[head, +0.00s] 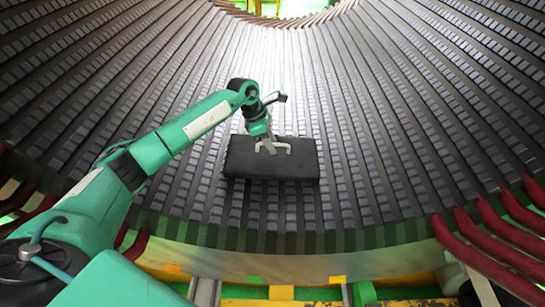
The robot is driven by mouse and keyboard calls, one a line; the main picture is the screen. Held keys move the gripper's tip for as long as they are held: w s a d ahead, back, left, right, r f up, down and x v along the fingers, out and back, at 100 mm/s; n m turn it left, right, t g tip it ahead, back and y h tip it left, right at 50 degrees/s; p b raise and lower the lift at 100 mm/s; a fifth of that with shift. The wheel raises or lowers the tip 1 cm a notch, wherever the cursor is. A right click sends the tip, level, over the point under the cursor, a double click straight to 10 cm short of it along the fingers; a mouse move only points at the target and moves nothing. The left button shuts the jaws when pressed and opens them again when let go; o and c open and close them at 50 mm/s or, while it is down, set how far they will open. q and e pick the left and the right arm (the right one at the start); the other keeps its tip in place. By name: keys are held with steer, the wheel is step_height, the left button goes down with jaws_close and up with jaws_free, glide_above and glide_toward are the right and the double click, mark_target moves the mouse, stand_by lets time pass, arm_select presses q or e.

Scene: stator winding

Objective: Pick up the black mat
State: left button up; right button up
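The black mat (270,168) is a dark, thick rectangular pad. It lies on the ribbed stator surface near the middle of the head view, its long side running left to right. My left gripper (273,149) reaches in from the left and is at the mat's far half, pointing down at it. Its two pale fingers are spread apart, with dark mat visible around them. I cannot tell whether the fingertips touch the mat. My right gripper is not in the picture.
The curved stator wall (380,130) with its dark ribs fills most of the view. Dark red bars (497,243) stick up at the lower right, and more stand at the lower left. A yellow and green frame (290,293) runs along the bottom. The surface right of the mat is clear.

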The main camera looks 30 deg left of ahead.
arm_select(q)
jaws_close()
steer(key=shift+r, duration=0.1)
stand_by(1.3)
